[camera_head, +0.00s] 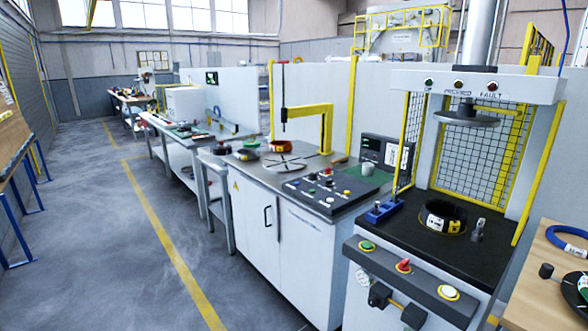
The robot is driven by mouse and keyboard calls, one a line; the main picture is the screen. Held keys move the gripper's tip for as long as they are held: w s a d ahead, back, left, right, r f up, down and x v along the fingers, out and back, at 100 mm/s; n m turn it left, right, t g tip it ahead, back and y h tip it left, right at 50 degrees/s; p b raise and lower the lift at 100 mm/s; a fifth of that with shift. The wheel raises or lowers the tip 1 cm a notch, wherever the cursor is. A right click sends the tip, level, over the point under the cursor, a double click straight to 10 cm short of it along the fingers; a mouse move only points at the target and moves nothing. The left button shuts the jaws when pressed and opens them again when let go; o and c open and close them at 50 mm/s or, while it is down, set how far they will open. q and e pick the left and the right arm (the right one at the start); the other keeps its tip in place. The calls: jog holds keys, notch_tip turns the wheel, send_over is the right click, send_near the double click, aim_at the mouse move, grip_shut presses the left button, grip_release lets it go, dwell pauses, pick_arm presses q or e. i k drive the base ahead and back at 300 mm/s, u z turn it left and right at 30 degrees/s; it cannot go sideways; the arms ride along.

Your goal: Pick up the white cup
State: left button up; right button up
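A small whitish cup-like object (368,169) stands upright on the grey-topped wrapping bench (262,176). It is at the bench's right end, in front of the dark display box and behind the black button panel. It is too small to make out a handle. Neither of my grippers shows in the head view.
A black button panel (328,190) and a dark display box (384,152) stand close to the cup. A yellow arm frame (325,125) rises behind. The press (455,235) stands at the right, with a wooden table (540,285) beside it. The floor (110,240) at left is clear.

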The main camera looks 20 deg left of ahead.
aim_at(368, 168)
jog(key=u, duration=2.15)
jog(key=i, duration=3.35)
jog(key=z, duration=4)
